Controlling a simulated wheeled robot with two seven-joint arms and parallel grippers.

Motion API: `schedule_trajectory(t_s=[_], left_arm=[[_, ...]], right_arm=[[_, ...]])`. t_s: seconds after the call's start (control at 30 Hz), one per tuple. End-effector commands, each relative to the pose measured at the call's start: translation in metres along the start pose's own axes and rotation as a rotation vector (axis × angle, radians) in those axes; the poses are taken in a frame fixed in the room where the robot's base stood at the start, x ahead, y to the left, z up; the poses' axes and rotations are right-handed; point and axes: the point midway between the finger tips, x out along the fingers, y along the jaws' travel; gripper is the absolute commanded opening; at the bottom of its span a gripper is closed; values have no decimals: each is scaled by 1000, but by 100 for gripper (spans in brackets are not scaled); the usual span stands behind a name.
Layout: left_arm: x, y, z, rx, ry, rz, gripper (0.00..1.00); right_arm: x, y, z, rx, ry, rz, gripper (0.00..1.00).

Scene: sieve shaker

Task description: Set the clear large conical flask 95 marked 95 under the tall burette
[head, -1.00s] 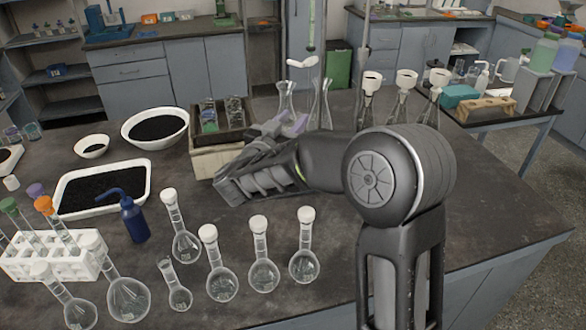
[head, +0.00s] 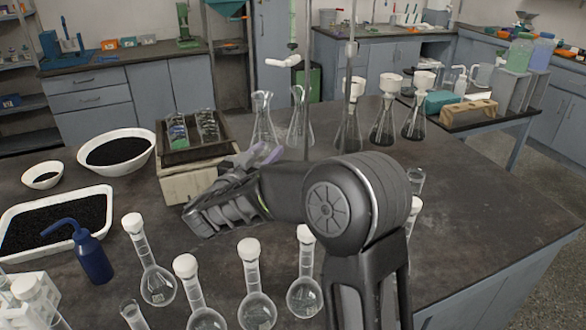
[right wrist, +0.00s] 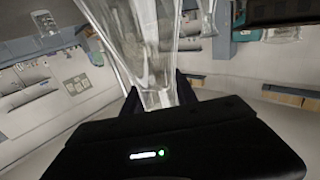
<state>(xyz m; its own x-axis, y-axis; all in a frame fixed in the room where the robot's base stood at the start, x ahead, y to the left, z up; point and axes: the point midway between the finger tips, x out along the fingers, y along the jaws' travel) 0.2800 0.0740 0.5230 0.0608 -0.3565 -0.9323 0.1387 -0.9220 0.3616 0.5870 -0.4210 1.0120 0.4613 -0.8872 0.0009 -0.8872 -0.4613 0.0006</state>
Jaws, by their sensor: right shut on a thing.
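My right gripper (head: 268,154) is shut on clear glass, which fills the upper middle of the right wrist view (right wrist: 150,60). In the head view two clear conical flasks, a left one (head: 263,122) and a right one (head: 300,122), stand out just beyond the fingers. I cannot tell for certain which one is held, and no 95 mark is readable. A tall, thin, upright tube, seemingly the burette (head: 351,22), rises behind and to the right of my gripper. My right forearm hides part of the bench below it. My left gripper is not in view.
Several flasks with white funnels (head: 384,115) stand to the right. A crate of glassware (head: 165,158) is left of my gripper. Several white-capped round flasks (head: 257,300) stand in front, beside my forearm. The right side of the bench (head: 480,200) is clear.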

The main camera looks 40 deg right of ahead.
Motion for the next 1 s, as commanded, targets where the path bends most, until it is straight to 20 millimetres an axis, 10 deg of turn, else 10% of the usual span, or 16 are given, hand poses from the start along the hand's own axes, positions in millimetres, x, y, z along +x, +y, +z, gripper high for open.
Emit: schedule_trajectory(t_s=[0.37,1.0], left_arm=[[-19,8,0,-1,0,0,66],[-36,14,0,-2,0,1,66]], right_arm=[[34,2,-3,1,-1,7,0],[167,0,-1,2,1,0,0]])
